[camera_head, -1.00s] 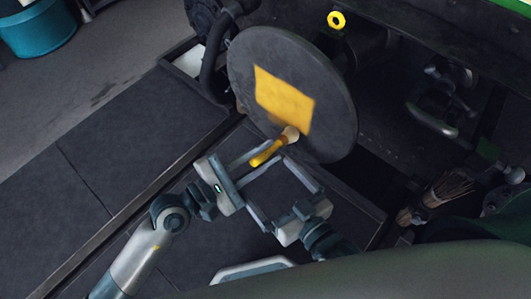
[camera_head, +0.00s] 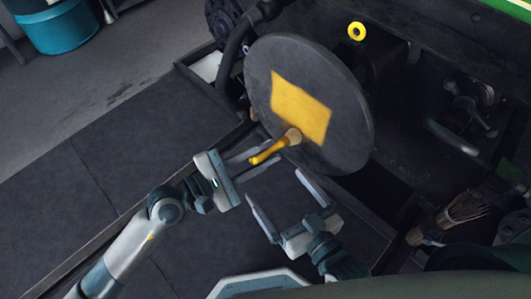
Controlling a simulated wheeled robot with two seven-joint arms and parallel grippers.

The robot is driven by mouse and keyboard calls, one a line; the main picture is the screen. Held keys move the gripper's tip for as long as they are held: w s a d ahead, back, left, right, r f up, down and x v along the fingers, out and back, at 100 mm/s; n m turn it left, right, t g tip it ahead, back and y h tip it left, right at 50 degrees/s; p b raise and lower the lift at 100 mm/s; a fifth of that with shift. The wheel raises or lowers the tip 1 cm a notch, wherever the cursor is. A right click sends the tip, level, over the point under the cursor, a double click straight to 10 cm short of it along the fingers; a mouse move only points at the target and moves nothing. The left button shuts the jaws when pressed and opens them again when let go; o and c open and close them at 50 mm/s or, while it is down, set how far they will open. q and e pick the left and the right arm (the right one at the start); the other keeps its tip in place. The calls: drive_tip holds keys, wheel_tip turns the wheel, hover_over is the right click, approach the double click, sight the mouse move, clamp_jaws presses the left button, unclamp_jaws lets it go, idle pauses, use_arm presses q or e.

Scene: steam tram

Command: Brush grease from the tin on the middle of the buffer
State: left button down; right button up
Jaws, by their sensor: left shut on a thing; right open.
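The buffer (camera_head: 343,158) is a large dark round disc, tilted in view, with a yellow square patch (camera_head: 300,107) in its middle. My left gripper (camera_head: 266,152) is shut on the brush (camera_head: 268,153), which has a yellow handle and a pale tip. The tip shows in front of the disc at the patch's lower edge; I cannot tell whether it touches. My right gripper (camera_head: 281,190) is open and empty, below and to the right of the brush. I cannot make out a grease tin.
A yellow ring (camera_head: 356,31) shows on the dark tram front above the buffer. A dark hose (camera_head: 228,72) curves beside the disc's left edge. A bundle of twigs or bristles (camera_head: 466,207) is at the right. A teal tub (camera_head: 62,27) stands on the floor at top left.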

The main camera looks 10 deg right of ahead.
use_arm(q)
drive_tip(key=shift+w+a+b, duration=0.35)
drive_tip(key=shift+w+a, duration=0.1)
drive_tip(key=shift+w, duration=0.2)
drive_tip(key=shift+w+a+b, duration=0.35)
drive_tip(key=shift+w+a, duration=0.05)
drive_tip(key=shift+w, duration=0.3)
drive_tip(key=shift+w+a+b, duration=0.5)
drive_tip(key=shift+w+b, duration=0.05)
drive_tip(key=shift+w, duration=0.1)
drive_tip(key=shift+w+a+b, duration=0.45)
drive_tip(key=shift+w+b, duration=0.05)
drive_tip(key=shift+w, duration=0.15)
